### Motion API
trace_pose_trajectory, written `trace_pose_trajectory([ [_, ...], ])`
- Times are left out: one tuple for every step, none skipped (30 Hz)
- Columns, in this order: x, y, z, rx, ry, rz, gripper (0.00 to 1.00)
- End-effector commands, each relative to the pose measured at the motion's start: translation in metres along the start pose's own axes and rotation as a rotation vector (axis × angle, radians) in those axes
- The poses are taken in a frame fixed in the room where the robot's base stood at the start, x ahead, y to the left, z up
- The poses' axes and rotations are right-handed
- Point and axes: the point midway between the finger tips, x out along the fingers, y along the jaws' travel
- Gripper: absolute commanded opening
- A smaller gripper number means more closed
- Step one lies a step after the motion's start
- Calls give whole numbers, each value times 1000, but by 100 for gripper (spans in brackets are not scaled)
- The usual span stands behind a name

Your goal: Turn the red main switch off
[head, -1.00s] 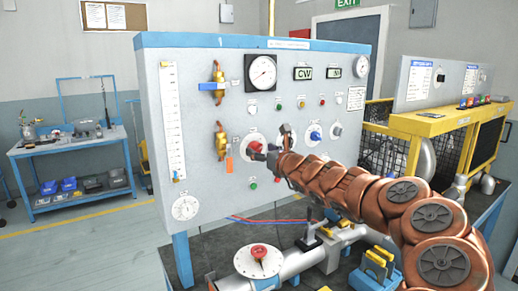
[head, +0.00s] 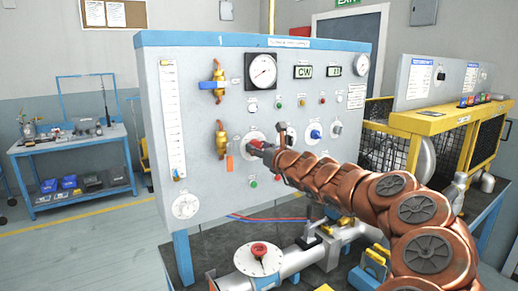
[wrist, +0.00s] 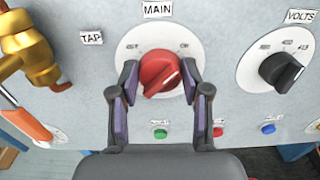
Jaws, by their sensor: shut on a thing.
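The red main switch (wrist: 158,72) is a round knob on a white dial plate under a "MAIN" label in the wrist view. A mark on its grip slants from lower left to upper right, with small dial words at upper left and upper right. My gripper (wrist: 158,80) is shut on the knob, one finger at each side. In the head view my gripper (head: 268,151) is at the panel, with the red switch (head: 255,144) partly hidden behind it.
The black volts knob (wrist: 286,70) is to the right. Green (wrist: 160,134), red and blue buttons lie below. Pipework with a red-knobbed round dial (head: 258,252) stands below the panel (head: 200,130).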

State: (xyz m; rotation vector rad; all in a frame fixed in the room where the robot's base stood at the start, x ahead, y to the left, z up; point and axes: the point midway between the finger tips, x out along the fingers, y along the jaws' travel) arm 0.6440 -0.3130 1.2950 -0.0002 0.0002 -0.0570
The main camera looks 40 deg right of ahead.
Motion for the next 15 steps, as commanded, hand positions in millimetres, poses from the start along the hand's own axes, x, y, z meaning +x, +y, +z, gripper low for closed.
trace_pose_trajectory([
  [0, 0, 0, 0, 0, 0, 23],
  [0, 0, 0, 0, 0, 0, 19],
  [0, 0, 0, 0, 0, 0, 15],
  [0, 0, 0, 0, 0, -1, 12],
  [0, 0, 0, 0, 0, 0, 12],
  [0, 0, 0, -1, 0, 0, 12],
  [0, 0, 0, -2, 0, -1, 12],
  [0, 0, 0, -4, 0, -1, 12],
  [0, 0, 0, -8, 0, -1, 12],
  [0, 0, 0, -13, -1, -1, 12],
  [0, 0, 0, -19, -1, -1, 12],
  [0, 0, -1, -29, -1, -1, 12],
  [0, 0, -1, -39, -1, -1, 12],
  [0, 0, -1, -51, -2, -1, 12],
  [0, 0, -1, -68, -2, -2, 12],
])
